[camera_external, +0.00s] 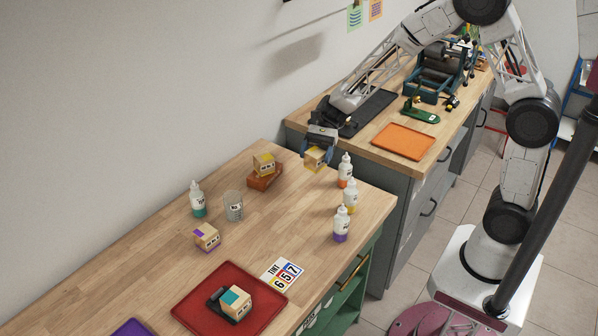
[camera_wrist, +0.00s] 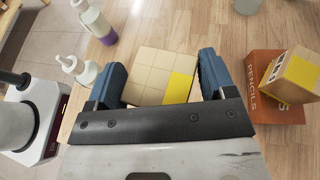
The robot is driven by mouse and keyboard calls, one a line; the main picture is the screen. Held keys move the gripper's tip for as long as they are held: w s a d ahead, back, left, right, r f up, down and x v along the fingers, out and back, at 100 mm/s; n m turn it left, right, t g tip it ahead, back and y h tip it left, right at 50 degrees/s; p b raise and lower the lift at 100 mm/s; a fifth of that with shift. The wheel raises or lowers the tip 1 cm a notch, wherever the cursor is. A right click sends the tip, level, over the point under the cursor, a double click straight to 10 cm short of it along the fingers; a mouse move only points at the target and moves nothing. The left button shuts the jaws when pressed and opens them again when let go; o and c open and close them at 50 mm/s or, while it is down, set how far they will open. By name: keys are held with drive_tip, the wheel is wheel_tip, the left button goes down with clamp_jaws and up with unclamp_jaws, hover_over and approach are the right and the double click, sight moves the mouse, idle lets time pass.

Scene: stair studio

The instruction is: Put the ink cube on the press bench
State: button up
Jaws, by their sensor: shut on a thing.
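My gripper (camera_external: 318,142) is shut on a pale wooden cube with a yellow patch (camera_external: 316,158). It holds the cube near the far right end of the lower wooden table, close to the taller bench; any gap beneath is hard to judge. In the wrist view the held cube (camera_wrist: 150,75) sits between the two blue fingers of my gripper (camera_wrist: 163,85). The press bench (camera_external: 365,155), with a wooden top and grey cabinet, stands behind and to the right. A similar yellow-patched cube (camera_external: 264,162) rests on a red-brown pencil box (camera_external: 265,181).
Ink bottles (camera_external: 350,195) stand right of the held cube. A purple-patched cube (camera_external: 207,236), glass (camera_external: 234,206) and teal bottle (camera_external: 198,200) stand left. A teal-patched cube (camera_external: 236,301) is on the red tray (camera_external: 268,303). The bench carries an orange mat (camera_external: 403,141) and a press (camera_external: 436,76).

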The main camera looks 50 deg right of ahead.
drive_tip(key=s+d+f+m+t+h, duration=0.2)
drive_tip(key=d+m+t, duration=0.45)
drive_tip(key=d, duration=1.05)
drive_tip(key=s+d+r+m+t+h, duration=0.1)
drive_tip(key=s+d+m+t, duration=0.45)
drive_tip(key=d, duration=1.15)
drive_tip(key=s+d+f+m+t+h, duration=0.1)
drive_tip(key=s+d+m+t+h, duration=0.3)
drive_tip(key=d, duration=0.7)
drive_tip(key=shift+s+d+f+m+h, duration=0.15)
drive_tip(key=shift+s+f+m+h, duration=0.2)
drive_tip(key=shift+s+h, duration=0.4)
drive_tip(key=w+d, duration=0.2)
drive_tip(key=w, duration=0.2)
drive_tip(key=w+d+f, duration=0.1)
drive_tip(key=w+d, duration=0.2)
drive_tip(key=w, duration=0.2)
drive_tip(key=w+d, duration=0.2)
drive_tip(key=w, duration=0.3)
drive_tip(key=shift+d+f, duration=0.2)
drive_tip(key=shift+d, duration=0.05)
drive_tip(key=shift+s, duration=0.1)
drive_tip(key=shift+f, duration=1.8)
drive_tip(key=shift+f, duration=0.1)
